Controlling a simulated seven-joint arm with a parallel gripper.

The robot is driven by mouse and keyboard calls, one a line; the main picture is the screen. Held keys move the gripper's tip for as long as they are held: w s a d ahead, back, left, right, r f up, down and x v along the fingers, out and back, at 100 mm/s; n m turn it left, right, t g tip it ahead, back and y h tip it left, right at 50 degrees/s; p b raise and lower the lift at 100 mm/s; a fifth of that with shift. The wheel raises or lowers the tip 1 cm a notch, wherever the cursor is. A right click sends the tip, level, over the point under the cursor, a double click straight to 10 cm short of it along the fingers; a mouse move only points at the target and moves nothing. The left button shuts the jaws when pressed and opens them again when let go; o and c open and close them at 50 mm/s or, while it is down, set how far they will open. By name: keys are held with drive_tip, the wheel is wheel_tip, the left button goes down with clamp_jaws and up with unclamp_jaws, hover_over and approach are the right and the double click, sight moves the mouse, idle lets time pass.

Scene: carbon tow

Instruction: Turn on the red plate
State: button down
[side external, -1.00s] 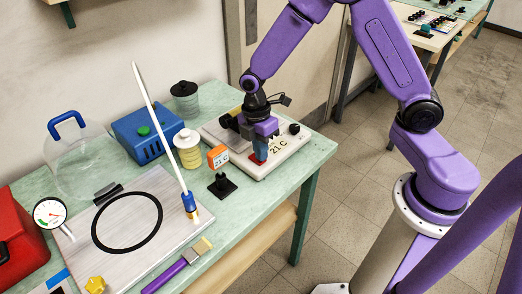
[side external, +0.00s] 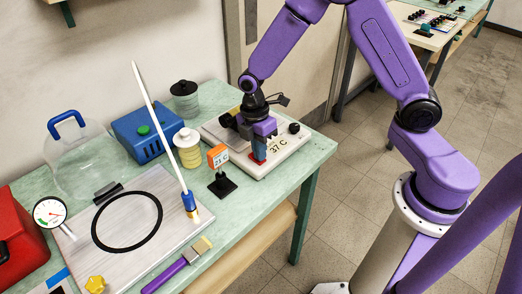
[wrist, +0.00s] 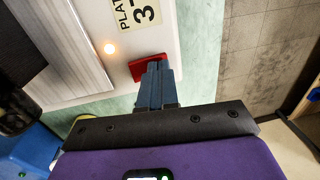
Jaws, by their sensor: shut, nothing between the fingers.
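The plate unit (side external: 297,141) is a flat white box at the right end of the green bench; its front reads "37 C". Its red switch (side external: 257,162) is on the front edge, and it also shows in the wrist view (wrist: 146,66). A small light (wrist: 110,48) on the unit glows warm white near the switch. My gripper (side external: 261,157) points down with its blue fingers together and empty. In the wrist view the fingertips (wrist: 157,68) are at the red switch and cover part of it; whether they touch it I cannot tell.
A black knob (side external: 294,128) sits on the unit's right end. An orange sign (side external: 218,156) on a black foot stands left of the switch. A cream ribbed jar (side external: 187,148), a blue box (side external: 147,132) and a leaning white rod (side external: 158,125) stand farther left.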

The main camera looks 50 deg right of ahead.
drive_tip(key=shift+w+r, duration=0.15)
drive_tip(key=shift+w, duration=0.3)
drive_tip(key=shift+r, duration=0.1)
wheel_tip(320, 180, up, 14)
drive_tip(key=s, duration=0.1)
drive_tip(key=shift+s, duration=0.35)
drive_tip(key=shift+s, duration=0.1)
drive_tip(key=s+d+m, duration=0.2)
drive_tip(key=s, duration=0.9)
drive_tip(key=s+d+m+t, duration=0.1)
drive_tip(key=s+d+m, duration=0.1)
drive_tip(key=s, duration=1)
drive_tip(key=shift+d+m+t, duration=0.3)
drive_tip(key=shift+d+m, duration=0.05)
drive_tip(key=shift+m, duration=0.35)
